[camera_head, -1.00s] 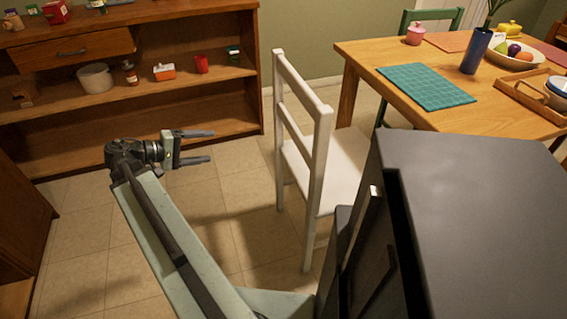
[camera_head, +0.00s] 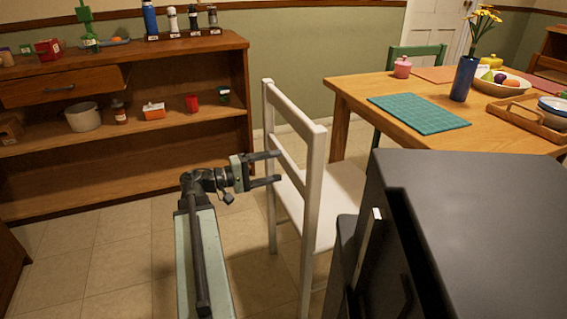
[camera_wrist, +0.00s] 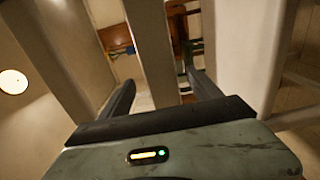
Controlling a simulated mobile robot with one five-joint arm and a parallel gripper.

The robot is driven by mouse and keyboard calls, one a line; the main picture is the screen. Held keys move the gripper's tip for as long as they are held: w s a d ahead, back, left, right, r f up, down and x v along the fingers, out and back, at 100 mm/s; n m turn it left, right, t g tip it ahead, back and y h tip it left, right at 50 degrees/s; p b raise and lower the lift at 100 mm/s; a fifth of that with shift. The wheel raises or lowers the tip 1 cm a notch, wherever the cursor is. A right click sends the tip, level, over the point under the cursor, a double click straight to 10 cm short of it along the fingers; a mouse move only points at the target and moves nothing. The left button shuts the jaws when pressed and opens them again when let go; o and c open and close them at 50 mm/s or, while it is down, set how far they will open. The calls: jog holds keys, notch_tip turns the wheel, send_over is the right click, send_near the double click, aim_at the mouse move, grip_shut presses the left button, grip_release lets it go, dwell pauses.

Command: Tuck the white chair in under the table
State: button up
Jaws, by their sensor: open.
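The white chair (camera_head: 315,190) stands on the floor left of the wooden table (camera_head: 345,92), with its backrest toward my arm and its seat toward the table. The seat shows outside the table edge, partly hidden by my dark body. My gripper (camera_head: 278,167) is open at the left part of the chair's backrest, its fingers pointing right. In the wrist view a pale chair bar (camera_wrist: 150,45) runs down between the two open fingers (camera_wrist: 163,88). I cannot tell whether the fingers touch the chair.
A wooden shelf unit (camera_head: 120,160) with small items stands behind on the left. A green chair (camera_head: 418,57) stands at the table's far side. The table holds a teal placemat (camera_head: 418,113), a blue vase (camera_head: 463,78) and a fruit bowl (camera_head: 500,83). Tiled floor at left is clear.

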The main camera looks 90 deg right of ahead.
aim_at(284, 165)
jog(key=x, duration=0.5)
jog(key=shift+c, duration=0.3)
grip_shut()
